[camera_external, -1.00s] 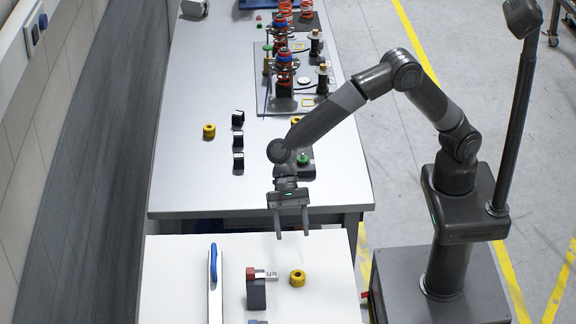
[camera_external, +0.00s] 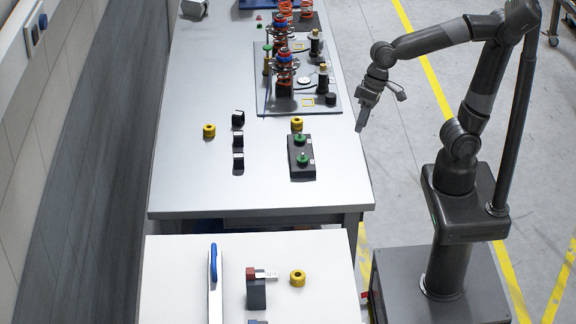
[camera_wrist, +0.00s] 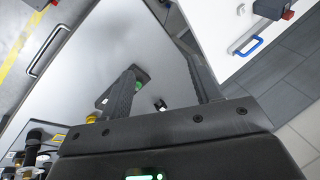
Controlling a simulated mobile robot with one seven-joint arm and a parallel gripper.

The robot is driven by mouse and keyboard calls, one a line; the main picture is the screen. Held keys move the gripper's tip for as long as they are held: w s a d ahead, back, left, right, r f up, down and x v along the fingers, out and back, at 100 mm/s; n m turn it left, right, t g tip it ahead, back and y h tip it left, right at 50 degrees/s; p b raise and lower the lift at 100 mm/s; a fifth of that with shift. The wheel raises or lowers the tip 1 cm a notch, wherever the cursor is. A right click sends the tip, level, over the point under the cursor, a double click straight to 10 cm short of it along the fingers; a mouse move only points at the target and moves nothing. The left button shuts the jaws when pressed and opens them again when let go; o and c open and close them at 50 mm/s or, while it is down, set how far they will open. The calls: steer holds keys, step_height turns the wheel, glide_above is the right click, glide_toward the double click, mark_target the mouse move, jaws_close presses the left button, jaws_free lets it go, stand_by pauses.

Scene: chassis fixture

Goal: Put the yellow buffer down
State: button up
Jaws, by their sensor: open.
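Three yellow buffers show in the external view. One (camera_external: 298,278) stands on the near white table, right of a dark block with a red part. One (camera_external: 297,124) stands on the grey bench behind the dark box with green buttons. One (camera_external: 209,130) stands on the bench's left side, beside black clips. My gripper (camera_external: 363,118) is raised near the bench's right edge, apart from all three. In the wrist view its two fingers (camera_wrist: 160,68) are spread with nothing between them. A bit of yellow (camera_wrist: 91,118) shows beyond the gripper body there, mostly hidden.
The dark box (camera_external: 301,157) with green buttons sits on the bench. A plate (camera_external: 262,95) with red and blue spring struts lies farther back. The bench's front is clear.

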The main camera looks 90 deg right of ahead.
steer(key=s+d+f+n+t+h, duration=0.1)
steer(key=s+d+n+t+h, duration=0.1)
steer(key=s+d, duration=0.6)
steer(key=s+n+h, duration=0.1)
steer(key=s+n, duration=0.1)
steer(key=shift+s+f+n, duration=0.3)
steer(key=shift+s+f, duration=0.05)
stand_by(0.6)
